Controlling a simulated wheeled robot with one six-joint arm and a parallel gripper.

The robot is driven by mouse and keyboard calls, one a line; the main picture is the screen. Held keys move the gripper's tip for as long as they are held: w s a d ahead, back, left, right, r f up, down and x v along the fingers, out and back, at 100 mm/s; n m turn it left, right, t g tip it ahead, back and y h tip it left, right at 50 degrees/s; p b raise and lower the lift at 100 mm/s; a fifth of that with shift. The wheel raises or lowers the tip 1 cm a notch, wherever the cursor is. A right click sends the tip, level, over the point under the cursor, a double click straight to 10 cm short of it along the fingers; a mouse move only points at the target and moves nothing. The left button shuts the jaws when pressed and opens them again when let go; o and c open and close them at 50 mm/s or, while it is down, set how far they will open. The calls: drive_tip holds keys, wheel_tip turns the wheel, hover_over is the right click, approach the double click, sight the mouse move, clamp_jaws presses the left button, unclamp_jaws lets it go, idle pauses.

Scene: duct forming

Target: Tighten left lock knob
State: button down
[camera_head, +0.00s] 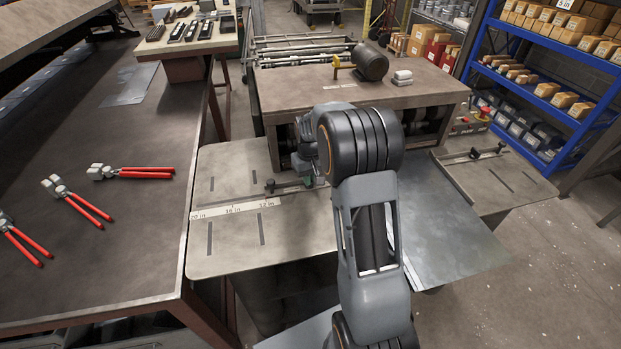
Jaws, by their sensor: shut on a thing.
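The left lock knob is mostly hidden behind my gripper and arm, on the guide bar (289,185) over the left table wing (225,250). My gripper (312,181) is at the right end of the visible bar, pointing down. It is shut at the knob's place, but my wrist covers most of the fingers, so the grip itself is barely seen. A ruler strip (235,209) with inch marks runs just in front of the bar.
A sheet of metal (445,225) lies right of my arm. The right wing (500,185) carries a similar bar and knob (475,153). The machine top (300,88) holds a dark motor (370,62). Red-handled pliers (145,173) lie on the left bench (120,255).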

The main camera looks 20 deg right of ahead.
drive_tip(key=shift+m, duration=1.4)
drive_tip(key=c, duration=1.2)
unclamp_jaws()
drive_tip(key=shift+r, duration=0.1)
wheel_tip(320, 180, up, 14)
drive_tip(key=shift+f+b, duration=0.15)
drive_tip(key=shift+b, duration=0.2)
